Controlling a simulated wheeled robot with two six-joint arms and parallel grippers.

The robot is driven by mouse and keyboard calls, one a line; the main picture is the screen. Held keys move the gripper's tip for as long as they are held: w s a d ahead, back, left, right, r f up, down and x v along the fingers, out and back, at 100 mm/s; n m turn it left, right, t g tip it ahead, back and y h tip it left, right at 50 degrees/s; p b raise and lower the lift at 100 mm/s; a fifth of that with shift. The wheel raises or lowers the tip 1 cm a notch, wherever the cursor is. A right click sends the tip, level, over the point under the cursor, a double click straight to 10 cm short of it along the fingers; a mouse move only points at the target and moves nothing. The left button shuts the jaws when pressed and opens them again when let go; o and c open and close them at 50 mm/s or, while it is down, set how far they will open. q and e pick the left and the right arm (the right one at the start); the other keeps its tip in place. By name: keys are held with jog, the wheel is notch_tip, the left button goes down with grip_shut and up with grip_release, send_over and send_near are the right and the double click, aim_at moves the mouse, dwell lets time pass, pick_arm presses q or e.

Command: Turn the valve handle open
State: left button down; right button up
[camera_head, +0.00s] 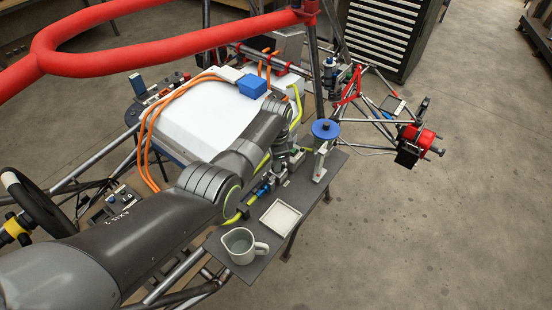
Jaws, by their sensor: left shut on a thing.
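My right gripper is not in view.
On the shelf (312,193) are a square white tray (281,217) and a grey jug (243,246). A white box (190,115) with orange cables lies behind my arm. Red padded tubes (150,50) cross the upper left. The floor at right is clear.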

pick_arm(q)
jog(key=n, duration=0.3)
jog(key=shift+r+n+p, duration=0.1)
jog(key=shift+n+p, duration=0.2)
jog(key=shift+n, duration=0.1)
jog(key=shift+s+d+n, duration=0.1)
jog(key=shift+n, duration=1.7)
jog(key=c, duration=1.4)
grip_release()
notch_tip(320, 180, up, 17)
jog(key=b, duration=0.1)
jog(key=shift+r+b, duration=0.15)
jog(key=shift+b, duration=0.15)
